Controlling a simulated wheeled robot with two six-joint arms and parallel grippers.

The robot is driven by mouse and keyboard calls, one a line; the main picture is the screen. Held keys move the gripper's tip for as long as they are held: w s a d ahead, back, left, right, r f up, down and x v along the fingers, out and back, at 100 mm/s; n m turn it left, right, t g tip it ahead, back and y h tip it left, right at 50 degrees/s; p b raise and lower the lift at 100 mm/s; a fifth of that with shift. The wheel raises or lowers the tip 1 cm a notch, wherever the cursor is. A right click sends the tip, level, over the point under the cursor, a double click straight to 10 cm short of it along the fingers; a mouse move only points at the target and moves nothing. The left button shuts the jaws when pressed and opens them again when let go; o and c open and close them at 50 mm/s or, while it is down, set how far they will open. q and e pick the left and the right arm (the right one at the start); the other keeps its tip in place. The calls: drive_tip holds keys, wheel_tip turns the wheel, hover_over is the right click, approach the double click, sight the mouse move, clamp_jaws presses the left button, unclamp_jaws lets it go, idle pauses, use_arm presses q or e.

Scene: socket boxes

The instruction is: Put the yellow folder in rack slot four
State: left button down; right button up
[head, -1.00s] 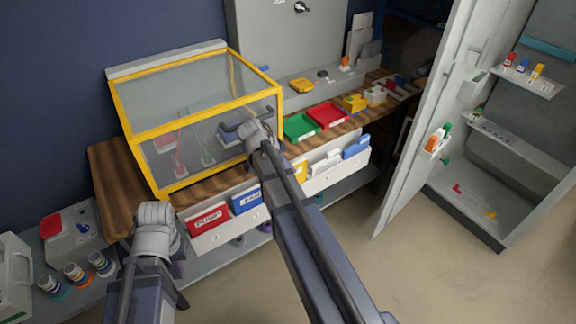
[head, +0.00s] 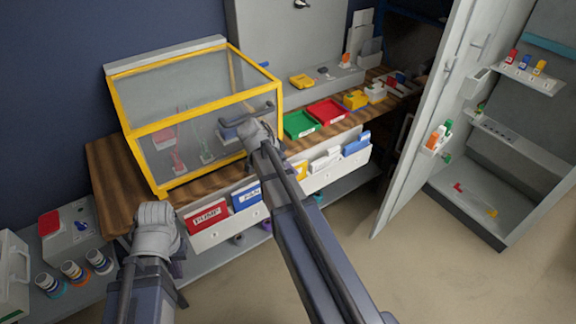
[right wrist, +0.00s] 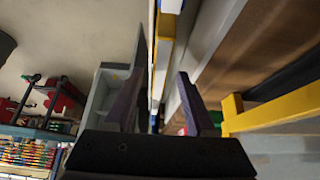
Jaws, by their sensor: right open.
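The yellow folder (head: 301,171) shows as a small yellow patch in the white rack (head: 322,178), just right of my right arm in the head view. In the right wrist view a narrow yellow edge (right wrist: 164,52) lies close to the finger gap, perhaps the same folder. My right gripper (right wrist: 160,76) is open, with no object clearly held between its fingers. My right arm hides part of the rack, so slot four cannot be identified. My left gripper (head: 178,264) is at the lower left, mostly hidden by its own wrist; its jaws cannot be read.
A red folder (head: 208,214) and a blue folder (head: 245,197) stand in the rack's left part. A yellow-framed clear case (head: 150,133) stands behind it. Green (head: 301,125) and red trays (head: 328,111) lie on the wooden bench. An open cabinet door (head: 425,110) is at right.

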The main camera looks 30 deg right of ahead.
drive_tip(key=shift+r, duration=0.1)
drive_tip(key=p+v, duration=0.6)
drive_tip(key=v, duration=0.1)
drive_tip(key=shift+a+r+p, duration=0.25)
drive_tip(key=shift+r+p, duration=0.05)
drive_tip(key=shift+p, duration=0.1)
idle(1.1)
